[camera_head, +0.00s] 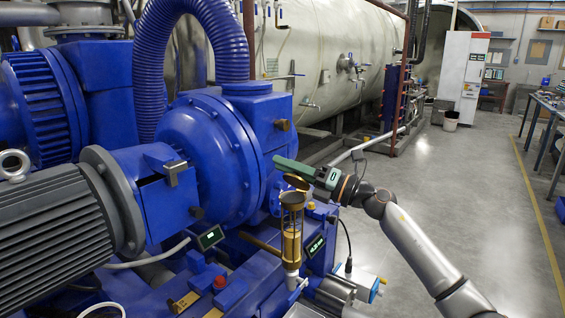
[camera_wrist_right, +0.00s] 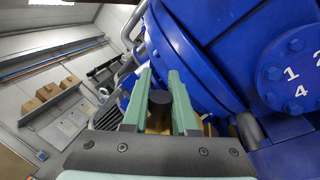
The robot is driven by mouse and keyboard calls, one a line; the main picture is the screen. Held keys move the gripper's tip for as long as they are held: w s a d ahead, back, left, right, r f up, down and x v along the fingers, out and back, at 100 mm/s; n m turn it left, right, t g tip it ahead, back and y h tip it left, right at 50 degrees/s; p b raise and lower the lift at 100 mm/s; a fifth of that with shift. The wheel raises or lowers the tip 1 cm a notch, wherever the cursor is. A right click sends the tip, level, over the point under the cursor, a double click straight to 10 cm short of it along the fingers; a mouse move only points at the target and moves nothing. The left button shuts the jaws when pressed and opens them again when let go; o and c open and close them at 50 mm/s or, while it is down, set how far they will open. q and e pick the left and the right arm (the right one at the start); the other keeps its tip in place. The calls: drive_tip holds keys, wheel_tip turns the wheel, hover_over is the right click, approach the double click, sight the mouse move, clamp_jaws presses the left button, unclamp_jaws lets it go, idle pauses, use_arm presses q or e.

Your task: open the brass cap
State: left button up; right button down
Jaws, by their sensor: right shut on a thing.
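The brass cap (camera_head: 297,183) shows in the head view as a round disc, tilted, at the top of an upright brass-framed sight cylinder (camera_head: 291,222). My right gripper (camera_head: 281,163) has long green fingers that reach in from the right, just above the cap. In the right wrist view its fingers (camera_wrist_right: 160,80) are closed around a dark round knob (camera_wrist_right: 160,98), with brass-coloured surface showing below it. The fingers partly hide the cap's hold point in the head view. My left gripper is not in view.
A large blue pump housing (camera_head: 205,145) stands close to the left of the cylinder. A blue corrugated hose (camera_head: 146,70) arches above it. A small display (camera_head: 315,247) sits low beside the cylinder. The grey floor (camera_head: 470,200) to the right is open.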

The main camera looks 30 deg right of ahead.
drive_tip(key=d+m+h+p, duration=0.1)
drive_tip(key=m+p, duration=0.1)
drive_tip(key=m, duration=0.1)
drive_tip(key=w+d+m+t+h+p, duration=0.1)
drive_tip(key=m+p, duration=0.1)
drive_tip(key=m, duration=0.1)
drive_tip(key=d+m+t+h+p, duration=0.1)
drive_tip(key=m, duration=0.3)
drive_tip(key=shift+w+d+f+p, duration=0.1)
drive_tip(key=shift+w+d+p, duration=0.2)
drive_tip(key=shift+d+p, duration=0.1)
drive_tip(key=shift+f, duration=0.1)
drive_tip(key=c, duration=0.7)
unclamp_jaws()
